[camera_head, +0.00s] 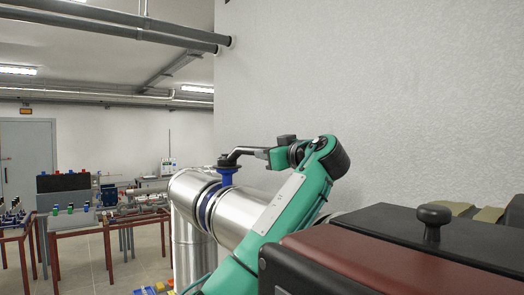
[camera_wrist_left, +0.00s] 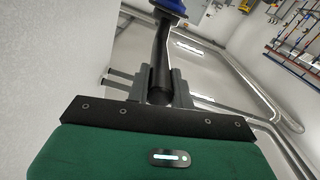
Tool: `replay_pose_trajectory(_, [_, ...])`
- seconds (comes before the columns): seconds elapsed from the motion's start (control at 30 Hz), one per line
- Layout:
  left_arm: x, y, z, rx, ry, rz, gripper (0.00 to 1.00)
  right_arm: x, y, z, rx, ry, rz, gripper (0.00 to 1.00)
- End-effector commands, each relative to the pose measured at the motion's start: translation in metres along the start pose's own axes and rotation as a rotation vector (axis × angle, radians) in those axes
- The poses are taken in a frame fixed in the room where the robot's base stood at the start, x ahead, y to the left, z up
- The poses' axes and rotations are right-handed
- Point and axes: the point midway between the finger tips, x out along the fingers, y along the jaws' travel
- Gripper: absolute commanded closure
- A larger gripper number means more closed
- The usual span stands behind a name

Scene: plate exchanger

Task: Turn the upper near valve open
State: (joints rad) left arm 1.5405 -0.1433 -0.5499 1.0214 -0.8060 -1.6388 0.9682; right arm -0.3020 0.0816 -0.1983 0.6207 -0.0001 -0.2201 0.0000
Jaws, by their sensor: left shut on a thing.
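The valve is a blue body (camera_head: 227,177) on top of a shiny steel insulated pipe (camera_head: 243,212), with a black lever handle (camera_head: 238,154) reaching right from it. My left gripper (camera_head: 264,152) is shut on the outer end of this handle. In the left wrist view the black handle (camera_wrist_left: 162,50) runs up from between the fingers of my left gripper (camera_wrist_left: 160,82), and the blue valve body (camera_wrist_left: 171,6) shows at the top edge. My right gripper is not in view.
A plain grey wall (camera_head: 370,90) stands behind my left arm. Further back at left are red-framed benches (camera_head: 82,232) with apparatus, and a grey door (camera_head: 28,160). Dark pipes (camera_head: 110,22) run under the ceiling.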

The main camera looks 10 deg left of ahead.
Motion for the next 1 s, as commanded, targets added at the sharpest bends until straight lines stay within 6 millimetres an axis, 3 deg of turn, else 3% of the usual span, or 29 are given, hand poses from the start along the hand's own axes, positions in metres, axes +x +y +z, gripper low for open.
replay_pose_trajectory(0.6, [0.0006, 0.0044, -0.0055, -0.006, 0.013, -0.019, 1.00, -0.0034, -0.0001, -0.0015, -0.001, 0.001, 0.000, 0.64])
replay_pose_trajectory(0.63, [0.0006, 0.0044, -0.0057, -0.006, 0.013, -0.020, 0.71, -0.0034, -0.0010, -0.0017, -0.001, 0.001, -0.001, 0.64])
replay_pose_trajectory(0.7, [0.0007, 0.0044, -0.0049, -0.005, 0.012, -0.020, 0.57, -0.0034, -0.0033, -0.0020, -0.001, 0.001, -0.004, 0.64])
replay_pose_trajectory(1.0, [0.0005, 0.0046, -0.0024, -0.003, 0.007, -0.021, 0.56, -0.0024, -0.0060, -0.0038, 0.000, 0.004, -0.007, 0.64])
